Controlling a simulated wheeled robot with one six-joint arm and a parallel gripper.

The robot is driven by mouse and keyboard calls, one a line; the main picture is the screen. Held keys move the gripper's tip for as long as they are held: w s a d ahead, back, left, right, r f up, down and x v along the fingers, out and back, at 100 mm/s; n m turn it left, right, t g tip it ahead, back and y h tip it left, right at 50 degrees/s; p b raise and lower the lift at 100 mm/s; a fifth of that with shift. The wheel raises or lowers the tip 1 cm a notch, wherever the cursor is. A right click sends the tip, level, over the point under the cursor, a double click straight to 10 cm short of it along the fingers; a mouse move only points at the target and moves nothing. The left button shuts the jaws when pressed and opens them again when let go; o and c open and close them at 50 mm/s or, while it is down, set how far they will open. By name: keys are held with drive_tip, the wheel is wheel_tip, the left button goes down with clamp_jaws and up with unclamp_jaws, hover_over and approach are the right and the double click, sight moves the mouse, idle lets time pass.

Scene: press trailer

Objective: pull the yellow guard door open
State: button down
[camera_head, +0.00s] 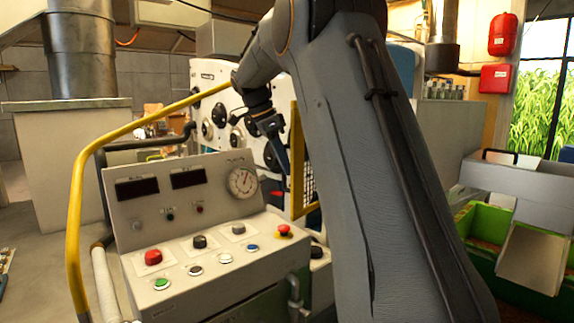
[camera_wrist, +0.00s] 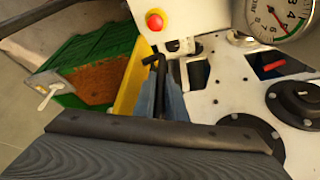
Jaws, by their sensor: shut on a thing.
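The yellow guard door (camera_head: 297,160), a yellow frame with mesh, stands upright behind the control console in the head view, partly hidden by my arm. In the wrist view a yellow strip (camera_wrist: 131,84) shows beside a black bar handle (camera_wrist: 158,85). My gripper (camera_head: 282,160) is beside the door's left edge in the head view. In the wrist view its blue-grey fingers (camera_wrist: 174,98) are close around the black handle, and it is shut on it. The fingertips' exact contact is partly hidden by the dark wrist edge.
The control console (camera_head: 215,225) with buttons and a gauge (camera_head: 242,183) stands in front. A yellow rail (camera_head: 75,215) curves around its left. A white machine panel (camera_head: 215,115) is behind the gripper. A green bin (camera_head: 490,225) and metal chute (camera_head: 535,255) are on the right.

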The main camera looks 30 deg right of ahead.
idle(0.3)
drive_tip(key=c, duration=1.8)
unclamp_jaws()
drive_tip(key=shift+w+r, duration=0.1)
drive_tip(key=b+v, duration=0.2)
drive_tip(key=v, duration=0.5)
drive_tip(key=shift+a+r, duration=0.2)
drive_tip(key=shift+r, duration=0.05)
